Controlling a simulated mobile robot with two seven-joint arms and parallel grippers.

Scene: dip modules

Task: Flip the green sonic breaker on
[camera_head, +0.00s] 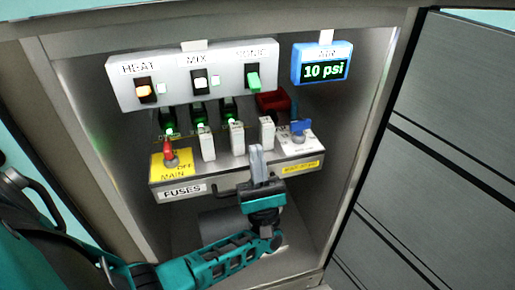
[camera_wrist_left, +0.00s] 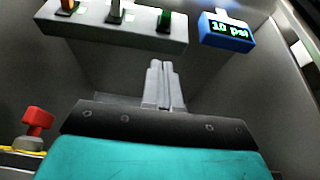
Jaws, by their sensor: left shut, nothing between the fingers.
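The green sonic breaker (camera_head: 253,80) is the rightmost switch on the white panel (camera_head: 180,96) at the top of the cabinet. It also shows in the left wrist view (camera_wrist_left: 164,20). Its label is partly blurred. My left gripper (camera_head: 257,152) is shut and empty, in front of the fuse drawer and below the breaker, clear of it. In the left wrist view its fingers (camera_wrist_left: 158,72) are together and point up toward the panel. The right gripper is not in view.
Orange HEAT (camera_head: 144,90) and white MIX (camera_head: 200,82) switches sit left on the panel. A blue gauge (camera_head: 322,64) reads 10 psi. Below are a red MAIN lever (camera_head: 168,151), white fuses (camera_head: 207,143), a blue valve (camera_head: 300,128). An open door (camera_head: 450,150) stands right.

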